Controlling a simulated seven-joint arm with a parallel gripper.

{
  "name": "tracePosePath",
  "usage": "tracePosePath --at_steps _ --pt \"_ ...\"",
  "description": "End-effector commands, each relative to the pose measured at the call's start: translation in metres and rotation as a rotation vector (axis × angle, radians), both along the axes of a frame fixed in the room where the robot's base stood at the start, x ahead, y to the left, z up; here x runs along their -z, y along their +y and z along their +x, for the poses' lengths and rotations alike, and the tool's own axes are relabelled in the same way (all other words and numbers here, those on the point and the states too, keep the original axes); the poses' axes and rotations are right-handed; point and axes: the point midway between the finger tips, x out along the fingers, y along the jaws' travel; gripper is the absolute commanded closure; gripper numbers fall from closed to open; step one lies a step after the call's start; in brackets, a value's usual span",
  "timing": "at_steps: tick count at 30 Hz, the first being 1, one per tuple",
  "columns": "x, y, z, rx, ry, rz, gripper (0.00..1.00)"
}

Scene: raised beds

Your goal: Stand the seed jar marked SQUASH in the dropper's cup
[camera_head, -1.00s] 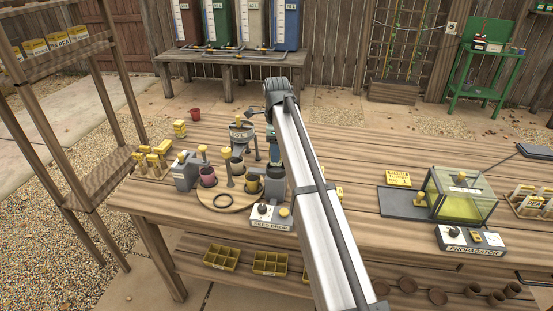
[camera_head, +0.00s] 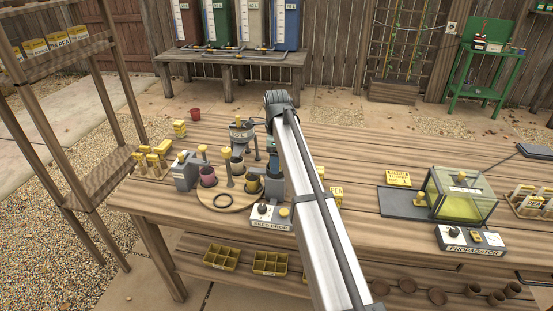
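The dropper stands at the left of the wooden bench, with a grey funnel (camera_head: 240,133) over a round wooden board (camera_head: 222,200). Its control box (camera_head: 270,216) carries a label only partly readable. On the board are a magenta pot (camera_head: 208,177) and a dark pot with yellow (camera_head: 252,183); I cannot tell which holder is the dropper's cup. Yellow-labelled containers (camera_head: 152,161) stand in a group at the left. A yellow item marked PEA (camera_head: 336,196) shows right of my arm. I cannot read SQUASH anywhere. A dark part beside the funnel may belong to my gripper, but its fingers are not distinguishable.
My arm link hides the bench just right of the dropper. A glass-sided propagator (camera_head: 462,194) and its control box (camera_head: 471,239) stand at the right. A shelf rack (camera_head: 115,170) is at the left. Bench boards between dropper and propagator are mostly clear.

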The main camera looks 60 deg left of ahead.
Motion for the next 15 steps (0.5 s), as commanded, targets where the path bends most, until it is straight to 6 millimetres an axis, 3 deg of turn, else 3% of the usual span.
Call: tracePosePath --at_steps 9,15 --pt "-0.003 0.0 0.0 0.0 0.0 0.0 0.27" --pt "-0.025 0.001 0.0 0.0 -0.001 0.001 0.27"
